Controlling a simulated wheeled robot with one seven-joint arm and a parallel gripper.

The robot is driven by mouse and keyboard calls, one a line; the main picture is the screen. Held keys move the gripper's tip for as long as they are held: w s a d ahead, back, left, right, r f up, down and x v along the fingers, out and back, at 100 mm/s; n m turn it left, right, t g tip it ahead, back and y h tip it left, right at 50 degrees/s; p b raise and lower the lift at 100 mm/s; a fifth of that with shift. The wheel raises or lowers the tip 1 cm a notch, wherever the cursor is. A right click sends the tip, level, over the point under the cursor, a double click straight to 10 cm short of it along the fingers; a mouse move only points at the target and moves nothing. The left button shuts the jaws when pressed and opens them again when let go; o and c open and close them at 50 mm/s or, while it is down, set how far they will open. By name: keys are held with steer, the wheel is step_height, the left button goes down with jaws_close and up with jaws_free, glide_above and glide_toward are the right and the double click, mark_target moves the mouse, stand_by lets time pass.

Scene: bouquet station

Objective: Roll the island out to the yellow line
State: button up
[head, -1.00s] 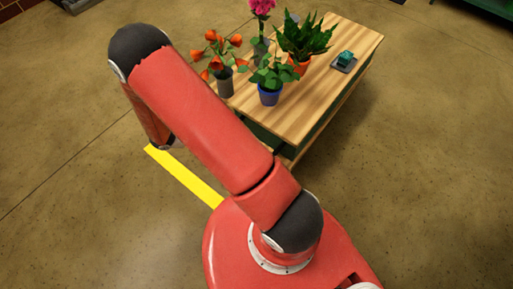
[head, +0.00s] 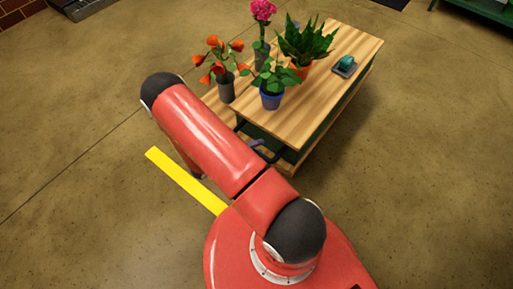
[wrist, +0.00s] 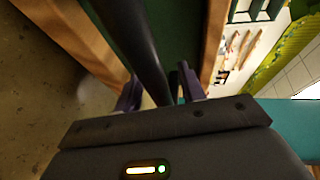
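The island (head: 345,60) is a wood-topped table with a dark green body, standing behind and to the right of the yellow line (head: 185,180) in the head view. The line lies on the floor, partly hidden by my base. A dark bar handle (head: 240,126) is on the island's near end. It also shows in the wrist view as a dark bar (wrist: 143,40). My gripper (wrist: 158,78) is at this handle, with the bar running between its two fingers. The fingers stand apart, with gaps visible beside the bar. In the head view my arm hides most of the gripper.
On the island stand an orange-flowered pot (head: 226,88), a pink flower in a grey vase (head: 262,55), a blue pot (head: 271,97), a leafy plant (head: 305,42) and a small teal object (head: 346,64). Floor around the yellow line is clear.

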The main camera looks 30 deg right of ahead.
steer(key=shift+d, duration=0.2)
steer(key=shift+c, duration=0.3)
jaws_close()
